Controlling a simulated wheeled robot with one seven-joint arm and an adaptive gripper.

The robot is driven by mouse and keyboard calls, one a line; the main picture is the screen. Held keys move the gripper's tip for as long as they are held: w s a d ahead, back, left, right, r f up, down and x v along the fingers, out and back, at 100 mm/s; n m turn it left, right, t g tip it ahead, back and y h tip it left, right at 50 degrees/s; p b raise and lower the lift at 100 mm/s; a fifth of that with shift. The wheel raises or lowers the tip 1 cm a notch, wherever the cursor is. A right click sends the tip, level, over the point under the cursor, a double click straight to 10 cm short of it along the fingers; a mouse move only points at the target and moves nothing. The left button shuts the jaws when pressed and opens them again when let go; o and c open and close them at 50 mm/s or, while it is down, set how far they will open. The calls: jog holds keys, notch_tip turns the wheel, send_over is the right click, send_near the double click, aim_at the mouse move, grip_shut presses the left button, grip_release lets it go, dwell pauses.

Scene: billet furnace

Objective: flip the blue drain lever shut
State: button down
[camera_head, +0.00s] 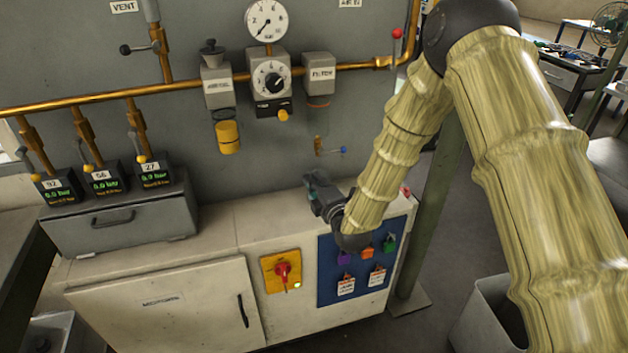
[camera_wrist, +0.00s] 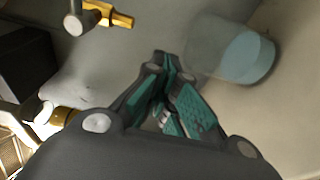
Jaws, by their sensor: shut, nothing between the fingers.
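The blue drain lever (camera_head: 343,150) is a short lever with a blue ball end, beside a small brass fitting (camera_head: 318,146) on the grey panel. It points right, roughly level, in the head view. My gripper (camera_head: 312,182) is just below the lever and apart from it in that view. In the wrist view my gripper (camera_wrist: 163,75) has its fingers together, with nothing held. I cannot clearly make out the blue ball in the wrist view.
A brass piece (camera_wrist: 120,20) and a translucent cylinder with a pale blue end (camera_wrist: 248,58) show in the wrist view. The white cabinet (camera_head: 160,305) stands below the panel. A yellow bowl (camera_head: 228,137) hangs left of the lever. A green post (camera_head: 432,205) stands right.

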jog(key=a+r+b+v, duration=0.1)
jog(key=v, duration=0.8)
jog(key=shift+s+r, duration=0.35)
jog(key=shift+s, duration=0.15)
jog(key=s+d+f+m+g+h+p, duration=0.1)
jog(key=s+d+f+m+g+h, duration=0.15)
jog(key=s+d+f+m, duration=0.4)
jog(key=s+d+f+m+g+h, duration=0.1)
jog(key=s+f+m+g, duration=0.2)
jog(key=f, duration=0.6)
jog(key=s+d+f+m+g+h+p, duration=0.1)
jog(key=s+d+f+m+g+h, duration=0.2)
jog(key=s+f, duration=0.35)
jog(key=s+d+f+m+g, duration=0.2)
jog(key=s+d+f+m, duration=0.1)
jog(key=s, duration=0.6)
jog(key=s+d+f+m+g+h+p, duration=0.1)
jog(key=s+d+f+m+g, duration=0.2)
jog(key=s, duration=0.5)
jog(key=s+d+f+m+g, duration=0.2)
jog(key=s+d+f+m, duration=0.1)
jog(key=s, duration=0.6)
jog(key=shift+s+d+f+m+g+p, duration=0.2)
jog(key=shift+s+d+m+g+p, duration=0.15)
jog(key=shift+d+m, duration=0.65)
jog(key=shift+a, duration=0.2)
